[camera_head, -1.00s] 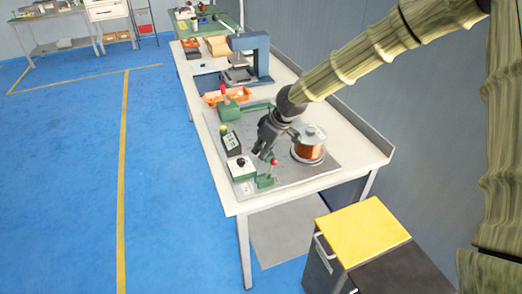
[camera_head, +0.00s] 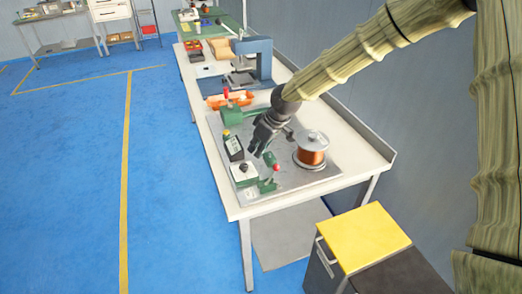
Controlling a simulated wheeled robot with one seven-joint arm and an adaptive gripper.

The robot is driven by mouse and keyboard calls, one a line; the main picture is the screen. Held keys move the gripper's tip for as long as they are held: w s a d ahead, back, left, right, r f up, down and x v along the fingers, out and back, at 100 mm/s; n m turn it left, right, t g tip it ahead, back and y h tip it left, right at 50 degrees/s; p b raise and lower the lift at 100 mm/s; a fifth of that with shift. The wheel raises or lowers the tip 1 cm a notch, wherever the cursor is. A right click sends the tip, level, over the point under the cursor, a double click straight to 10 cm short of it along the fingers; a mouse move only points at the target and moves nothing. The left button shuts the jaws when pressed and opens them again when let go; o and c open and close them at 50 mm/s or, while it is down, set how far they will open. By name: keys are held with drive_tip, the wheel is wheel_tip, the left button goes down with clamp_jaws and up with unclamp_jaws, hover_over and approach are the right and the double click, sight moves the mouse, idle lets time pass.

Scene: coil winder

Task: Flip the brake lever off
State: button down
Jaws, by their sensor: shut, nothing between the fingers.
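A short lever with a red knob (camera_head: 276,167) stands on a small green base (camera_head: 267,186) at the front edge of the winder's grey plate (camera_head: 305,182). It looks like the brake lever, but no label is readable. The lever leans slightly right of upright in the picture. My gripper (camera_head: 258,152) points down just behind and left of the red knob, apart from it in the picture. Its fingers are shut and empty. The exact height of the fingertips above the plate is hard to tell. A copper wire spool (camera_head: 311,152) stands right of the gripper.
Left of the lever are a white-topped box with a black knob (camera_head: 243,172) and a dark counter with a display (camera_head: 233,147). A green winder part (camera_head: 231,117), a second red handle (camera_head: 226,92) and an orange bin (camera_head: 240,99) lie behind.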

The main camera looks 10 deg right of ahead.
drive_tip(key=d+r+b, duration=0.2)
drive_tip(key=d+r, duration=0.2)
drive_tip(key=r, duration=0.4)
drive_tip(key=shift+s+d+r, duration=0.2)
drive_tip(key=shift+s+d, duration=0.15)
drive_tip(key=shift+s, duration=0.1)
drive_tip(key=shift+s+d+f, duration=0.1)
